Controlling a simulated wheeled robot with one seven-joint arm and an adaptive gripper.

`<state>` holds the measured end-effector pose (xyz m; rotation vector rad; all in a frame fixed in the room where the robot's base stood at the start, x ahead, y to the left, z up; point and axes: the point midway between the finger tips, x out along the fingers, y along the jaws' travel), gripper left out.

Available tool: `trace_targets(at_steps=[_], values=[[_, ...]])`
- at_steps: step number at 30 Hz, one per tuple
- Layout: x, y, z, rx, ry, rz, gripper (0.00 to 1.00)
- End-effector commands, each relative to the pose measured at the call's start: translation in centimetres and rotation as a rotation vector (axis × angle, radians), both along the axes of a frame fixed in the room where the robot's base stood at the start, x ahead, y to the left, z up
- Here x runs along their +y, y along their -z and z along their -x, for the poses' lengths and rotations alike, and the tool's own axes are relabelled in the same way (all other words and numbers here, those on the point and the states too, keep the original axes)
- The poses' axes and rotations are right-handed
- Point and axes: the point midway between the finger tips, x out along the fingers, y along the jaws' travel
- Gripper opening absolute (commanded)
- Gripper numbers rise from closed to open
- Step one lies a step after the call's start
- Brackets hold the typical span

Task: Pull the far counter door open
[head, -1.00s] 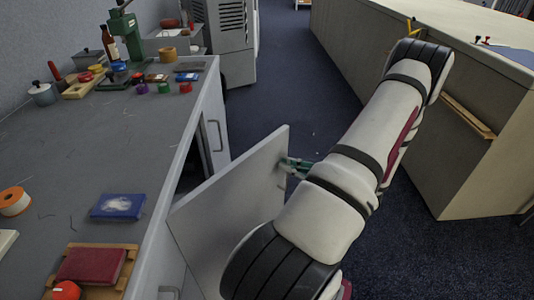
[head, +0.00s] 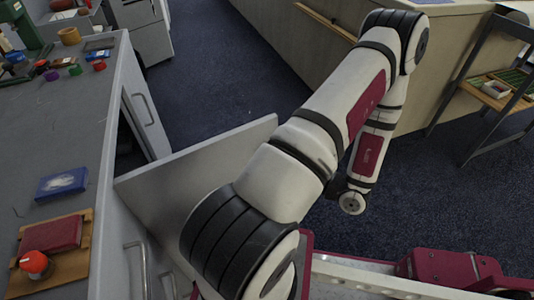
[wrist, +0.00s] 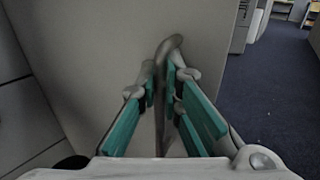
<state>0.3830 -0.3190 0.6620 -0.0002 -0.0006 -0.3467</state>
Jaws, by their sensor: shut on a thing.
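A pale grey counter door (head: 190,165) stands swung out from the counter front, with a dark opening beside it. It also fills much of the wrist view (wrist: 100,50). Its grey bar handle (wrist: 172,42) runs between the teal finger pads of my gripper (wrist: 160,90). My gripper is shut on this handle. In the head view my own arm hides the gripper and the handle.
Another front with a handle (head: 145,108) lies beyond the opening. A beige counter (head: 300,45) and a dark shelf rack (head: 480,90) stand across the carpet.

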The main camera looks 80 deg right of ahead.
Motion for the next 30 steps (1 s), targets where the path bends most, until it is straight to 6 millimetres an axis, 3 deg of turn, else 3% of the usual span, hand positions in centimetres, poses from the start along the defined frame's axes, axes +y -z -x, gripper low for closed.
trace_targets(at_steps=[14,15,17,30], values=[[0.14,0.04,0.27,0.003,0.001,0.001,0.0],[0.13,0.04,0.27,0.003,0.001,0.001,0.16],[0.14,0.04,0.26,0.003,0.001,0.001,0.28],[0.4,0.05,0.98,0.002,0.002,0.0,0.28]])
